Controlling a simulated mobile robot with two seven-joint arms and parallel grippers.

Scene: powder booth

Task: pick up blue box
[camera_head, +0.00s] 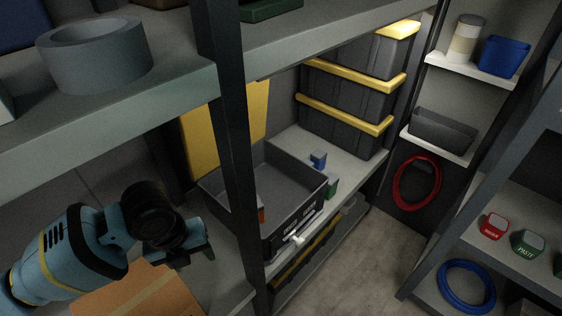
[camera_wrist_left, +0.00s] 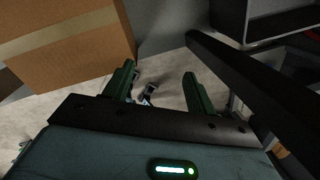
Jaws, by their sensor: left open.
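A small blue box (camera_head: 318,159) stands on the middle shelf, just behind the open grey bin (camera_head: 222,200) and beside a small green box (camera_head: 331,186). My left gripper (camera_head: 198,256) is at the lower left in the head view, in front of the rack and well to the left of the blue box. In the left wrist view my left gripper (camera_wrist_left: 158,83) has its fingers apart with nothing between them. The blue box does not show in the left wrist view. My right gripper is not in view.
A dark rack post (camera_head: 234,150) stands between my left gripper and the blue box. A cardboard box (camera_head: 140,296) is below the gripper. Stacked grey crates with yellow lids (camera_head: 345,120) stand behind the blue box. A larger blue bin (camera_head: 503,57) is on the back wall shelf.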

